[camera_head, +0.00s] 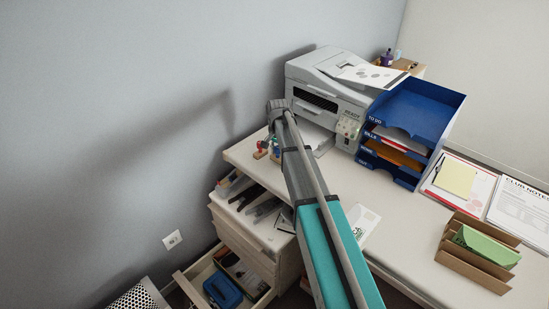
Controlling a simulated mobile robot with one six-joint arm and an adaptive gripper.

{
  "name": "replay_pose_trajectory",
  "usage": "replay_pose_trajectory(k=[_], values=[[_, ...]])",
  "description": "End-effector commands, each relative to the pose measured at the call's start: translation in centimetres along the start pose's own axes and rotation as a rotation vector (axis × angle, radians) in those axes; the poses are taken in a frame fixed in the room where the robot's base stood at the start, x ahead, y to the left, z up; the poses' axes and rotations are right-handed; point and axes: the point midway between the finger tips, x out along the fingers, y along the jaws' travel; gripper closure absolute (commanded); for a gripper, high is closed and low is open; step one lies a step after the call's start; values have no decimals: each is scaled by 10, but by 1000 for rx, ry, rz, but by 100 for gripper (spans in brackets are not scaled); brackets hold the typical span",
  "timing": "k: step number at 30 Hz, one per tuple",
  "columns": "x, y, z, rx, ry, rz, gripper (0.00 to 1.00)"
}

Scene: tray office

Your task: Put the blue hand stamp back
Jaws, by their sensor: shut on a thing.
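My arm reaches from the bottom of the head view to the far left end of the desk. My gripper (277,116) is at its far end, small and partly covered by the arm. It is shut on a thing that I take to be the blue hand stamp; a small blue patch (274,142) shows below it. Small hand stamps with red and wooden parts (261,149) stand at the desk's left edge, close beside that patch. The fingertips are hidden, and I cannot tell whether the blue stamp touches the desk or a holder.
The printer (325,90) and the blue letter tray (415,112) stand right of my gripper. Below left is a drawer unit (262,232) with an open lower drawer (199,291) holding a blue box (222,290). A brown file holder (470,268) with green folders stands at right.

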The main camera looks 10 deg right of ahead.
Motion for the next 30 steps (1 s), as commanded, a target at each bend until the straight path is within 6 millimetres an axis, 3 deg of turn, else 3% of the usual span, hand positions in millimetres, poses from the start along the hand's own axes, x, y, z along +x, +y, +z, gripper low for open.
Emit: replay_pose_trajectory(k=[4,21,22,27,30], values=[[11,0,0,0,0,0,91],[16,0,0,1,0,0,91],[15,0,0,1,0,0,57],[14,0,0,1,0,0,27],[14,0,0,1,0,0,27]])
